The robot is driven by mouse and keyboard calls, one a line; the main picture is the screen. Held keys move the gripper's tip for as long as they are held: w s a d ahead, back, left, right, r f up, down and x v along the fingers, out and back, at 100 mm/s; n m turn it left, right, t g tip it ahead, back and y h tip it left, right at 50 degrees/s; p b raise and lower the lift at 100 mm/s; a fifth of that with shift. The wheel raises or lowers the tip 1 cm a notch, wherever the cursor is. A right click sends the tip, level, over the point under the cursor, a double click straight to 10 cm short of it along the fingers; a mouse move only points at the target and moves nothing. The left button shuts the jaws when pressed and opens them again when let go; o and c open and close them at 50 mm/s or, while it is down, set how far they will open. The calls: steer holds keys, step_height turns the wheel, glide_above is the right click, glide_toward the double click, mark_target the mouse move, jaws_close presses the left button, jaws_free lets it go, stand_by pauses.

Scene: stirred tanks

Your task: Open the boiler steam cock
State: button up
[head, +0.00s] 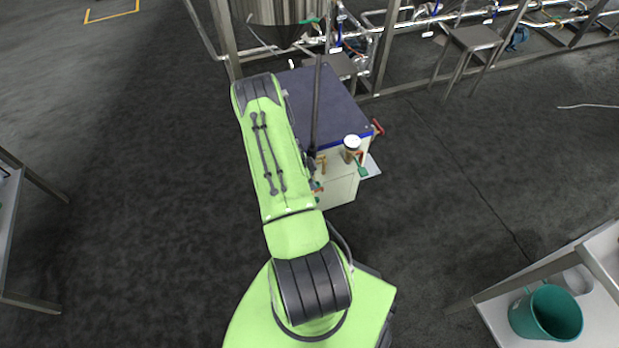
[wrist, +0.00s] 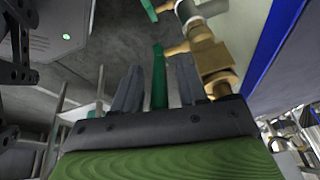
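The boiler is a white box with a dark blue-grey top (head: 338,105) in the head view. Brass fittings, a gauge-like round part (head: 352,143) and a green handle (head: 361,168) are on its near side. In the wrist view, my gripper (wrist: 157,85) is open. A green lever (wrist: 158,78) stands between its two fingers, with narrow gaps visible on both sides. A brass valve (wrist: 208,60) is just right of the fingers. A second green handle (wrist: 149,10) shows at the top. I cannot tell which lever is the steam cock. My arm mostly hides the gripper in the head view.
A red handle (head: 377,127) sticks out at the boiler's right side. A steel tank (head: 275,12) and pipe frame stand behind. A teal bucket (head: 546,313) sits on a shelf at lower right. The floor left of my arm is clear.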

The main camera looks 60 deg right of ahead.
steer(key=p+v, duration=0.3)
steer(key=v, duration=1.2)
steer(key=shift+w+r, duration=0.15)
steer(key=shift+r, duration=0.2)
steer(key=shift+c, duration=0.2)
